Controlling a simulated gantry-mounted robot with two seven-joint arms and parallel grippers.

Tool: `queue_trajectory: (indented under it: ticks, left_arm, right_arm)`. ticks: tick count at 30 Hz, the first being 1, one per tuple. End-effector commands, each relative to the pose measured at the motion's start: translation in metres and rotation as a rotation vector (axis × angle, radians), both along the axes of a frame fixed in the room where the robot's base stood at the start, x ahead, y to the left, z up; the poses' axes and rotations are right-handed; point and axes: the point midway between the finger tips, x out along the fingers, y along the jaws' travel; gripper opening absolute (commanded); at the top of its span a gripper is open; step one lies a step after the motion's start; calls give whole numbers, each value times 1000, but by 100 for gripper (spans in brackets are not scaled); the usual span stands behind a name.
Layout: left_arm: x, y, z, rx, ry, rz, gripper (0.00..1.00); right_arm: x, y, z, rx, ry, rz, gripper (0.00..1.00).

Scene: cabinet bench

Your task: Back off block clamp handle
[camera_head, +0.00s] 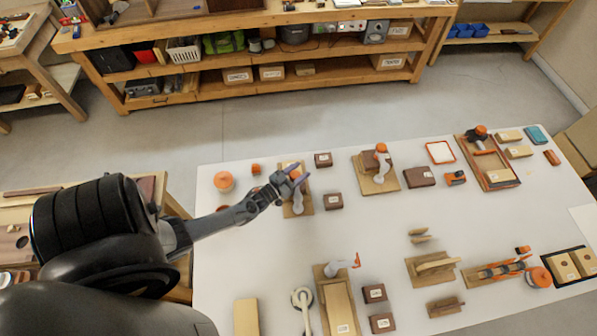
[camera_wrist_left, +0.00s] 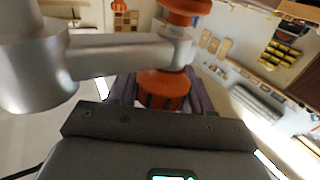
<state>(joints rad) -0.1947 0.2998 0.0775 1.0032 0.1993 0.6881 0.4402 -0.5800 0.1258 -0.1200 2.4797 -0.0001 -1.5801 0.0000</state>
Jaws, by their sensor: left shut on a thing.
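The block clamp is a silver metal arm with orange parts on a wooden base (camera_head: 305,208), at the upper left of the white table. My left gripper (camera_head: 294,176) reaches over it from the left and covers much of it. In the left wrist view, the silver clamp arm (camera_wrist_left: 120,52) crosses in front of the fingers. The orange handle (camera_wrist_left: 163,87) sits between the dark fingers of my left gripper (camera_wrist_left: 160,95), which is shut on it. Another orange part (camera_wrist_left: 185,10) shows above it. My right gripper is in neither view.
Small brown blocks (camera_head: 323,160) (camera_head: 333,202) stand just right of the clamp. An orange-lidded round container (camera_head: 223,181) and a small orange piece (camera_head: 256,169) are to its left. A similar clamp on a board (camera_head: 380,186) stands farther right. The table's left middle is bare.

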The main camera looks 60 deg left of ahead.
Motion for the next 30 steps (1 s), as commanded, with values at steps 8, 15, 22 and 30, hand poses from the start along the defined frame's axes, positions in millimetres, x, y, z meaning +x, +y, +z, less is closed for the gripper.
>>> queue_trajectory:
  ticks: [8,15,22,30]
  left_arm:
    - [0,0,0,0,0,0,57]
    - [0,0,0,0,0,-1,71]
    - [-4,-1,-1,0,1,-1,71]
    - [-40,-7,-2,1,2,-1,71]
  right_arm:
    - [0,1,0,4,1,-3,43]
    - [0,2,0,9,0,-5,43]
    - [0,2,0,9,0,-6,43]
    - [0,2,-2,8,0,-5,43]
